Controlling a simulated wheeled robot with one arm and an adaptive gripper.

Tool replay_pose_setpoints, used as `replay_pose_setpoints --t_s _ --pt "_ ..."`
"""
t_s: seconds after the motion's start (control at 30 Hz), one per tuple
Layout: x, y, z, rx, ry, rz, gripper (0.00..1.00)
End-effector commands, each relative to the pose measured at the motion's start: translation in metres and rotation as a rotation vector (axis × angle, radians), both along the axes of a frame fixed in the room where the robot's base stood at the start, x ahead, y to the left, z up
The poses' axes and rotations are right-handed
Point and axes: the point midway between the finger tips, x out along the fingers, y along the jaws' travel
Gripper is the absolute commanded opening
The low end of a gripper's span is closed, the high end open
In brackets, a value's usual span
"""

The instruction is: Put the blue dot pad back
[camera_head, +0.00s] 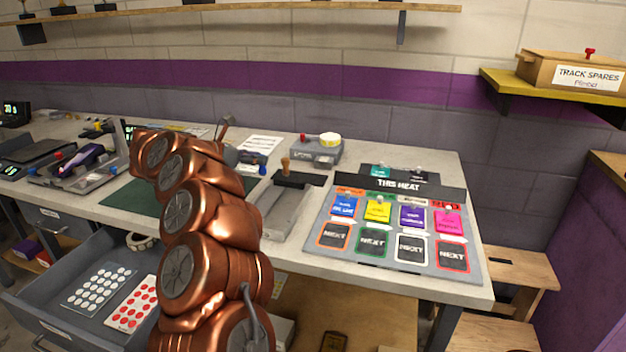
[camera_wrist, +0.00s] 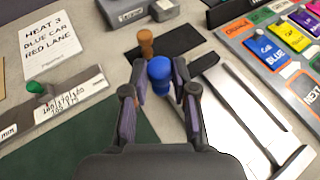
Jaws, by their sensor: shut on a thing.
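My gripper (camera_wrist: 160,88) is low over the table, with its two dark fingertips shut around a blue rounded knob (camera_wrist: 160,70). The blue knob also shows in the head view (camera_head: 262,170), just right of my copper arm. What is below the knob is hidden by the fingers, so I cannot tell if it belongs to the blue dot pad. No sheet of blue dots shows clearly. In the head view the open drawer (camera_head: 38,312) at lower left holds a sheet of white dots (camera_head: 100,287) and a sheet of red dots (camera_head: 132,303). My arm covers its right part.
A brown-handled stamp (camera_head: 285,166) stands on a black mat beyond the knob. A grey tray (camera_head: 270,222) lies right of my arm, then the heat board (camera_head: 385,262) with coloured cards. A plate with a green knob (camera_wrist: 70,108) and a written note (camera_wrist: 60,48) lie left in the wrist view.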

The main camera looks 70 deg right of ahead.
Motion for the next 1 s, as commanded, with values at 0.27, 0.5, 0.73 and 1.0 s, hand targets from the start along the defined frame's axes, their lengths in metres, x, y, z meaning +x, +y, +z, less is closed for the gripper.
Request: replay_pose_setpoints --t_s 0.27,0.5,0.73,1.0 --pt "-0.029 -0.029 -0.002 0.000 -0.001 -0.011 0.00" --pt "-0.059 -0.061 -0.006 0.000 0.000 -0.012 0.00" --pt "-0.087 -0.091 -0.010 0.000 0.000 -0.011 0.00" --pt "-0.104 -0.110 -0.013 -0.001 0.001 -0.009 0.00"
